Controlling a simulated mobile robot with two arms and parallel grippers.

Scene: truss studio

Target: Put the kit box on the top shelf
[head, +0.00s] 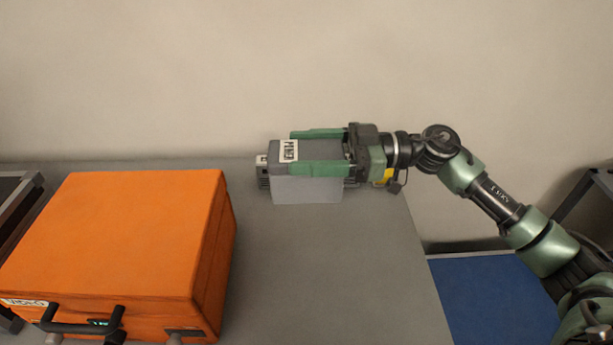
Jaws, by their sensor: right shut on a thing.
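A grey box with a white label (307,190), which I take as the kit box, is at the middle of the head view. My right gripper (291,152) reaches in from the right, with its green fingers closed along the box's far and near sides. The box looks level over a grey flat top (330,270), which I take as the top shelf. I cannot tell whether its underside touches that surface. The label's lettering is too small to read surely. My left gripper is out of view.
A large orange case (115,240) marked VIDEO stands on the grey top at the left. A partly hidden dark and silver item (262,172) shows at the box's left end. The grey top is clear in front of the box. A blue surface (490,295) lies at the lower right.

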